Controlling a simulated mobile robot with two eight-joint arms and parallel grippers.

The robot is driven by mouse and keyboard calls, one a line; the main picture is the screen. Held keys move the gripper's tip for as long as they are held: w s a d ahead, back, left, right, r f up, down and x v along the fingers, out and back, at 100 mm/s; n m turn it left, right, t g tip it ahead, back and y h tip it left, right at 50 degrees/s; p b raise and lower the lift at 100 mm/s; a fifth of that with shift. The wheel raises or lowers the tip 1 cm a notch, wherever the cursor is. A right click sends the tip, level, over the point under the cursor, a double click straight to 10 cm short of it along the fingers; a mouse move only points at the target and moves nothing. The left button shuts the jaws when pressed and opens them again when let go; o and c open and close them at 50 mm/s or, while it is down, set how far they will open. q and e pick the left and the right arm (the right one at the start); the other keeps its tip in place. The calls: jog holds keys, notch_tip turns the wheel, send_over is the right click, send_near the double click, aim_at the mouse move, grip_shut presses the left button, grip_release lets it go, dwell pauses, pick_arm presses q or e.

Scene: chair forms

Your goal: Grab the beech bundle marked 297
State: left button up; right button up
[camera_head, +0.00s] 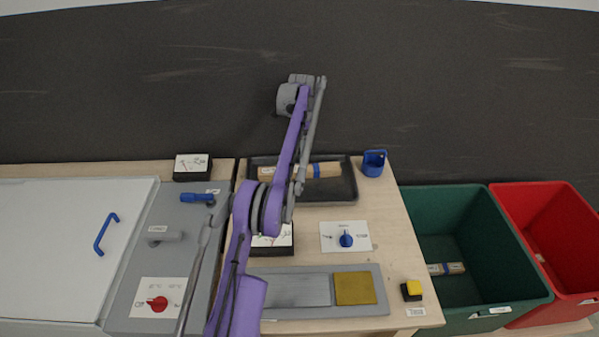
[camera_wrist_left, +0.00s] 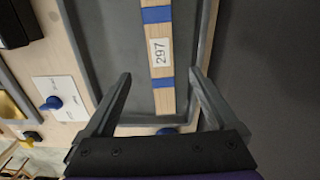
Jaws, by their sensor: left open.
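The beech bundle marked 297 (camera_wrist_left: 160,50) is a pale wood bundle with blue bands and a white label. It lies in a dark tray (camera_wrist_left: 92,45) on the table. In the head view the bundle (camera_head: 328,170) runs left to right, its middle hidden by my left arm. My left gripper (camera_wrist_left: 160,76) is open and empty, its fingers to either side of the bundle in the wrist picture. In the head view the gripper (camera_head: 299,182) is over the tray and mostly hidden by the arm. Whether it touches the bundle I cannot tell. My right gripper is not in view.
A blue cup (camera_head: 373,163) stands right of the tray. A blue-knob card (camera_head: 346,237), a grey plate with a yellow square (camera_head: 355,288) and a yellow button (camera_head: 412,289) are nearer. A green bin (camera_head: 470,215) holds another bundle (camera_head: 446,269); a red bin (camera_head: 540,205) stands beside it.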

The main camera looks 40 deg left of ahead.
pick_arm(q)
send_over(299, 168)
jog(key=f, duration=0.4)
jog(key=shift+d+f+b, duration=0.2)
jog(key=shift+d+b, duration=0.15)
jog(key=shift+b, duration=0.05)
jog(key=shift+a+f+b, duration=0.15)
jog(key=shift+f+b, duration=0.05)
jog(key=shift+f, duration=1.15)
jog(key=shift+a+f+b, duration=0.1)
jog(key=shift+f+b, duration=0.05)
jog(key=shift+f, duration=1.2)
grip_shut()
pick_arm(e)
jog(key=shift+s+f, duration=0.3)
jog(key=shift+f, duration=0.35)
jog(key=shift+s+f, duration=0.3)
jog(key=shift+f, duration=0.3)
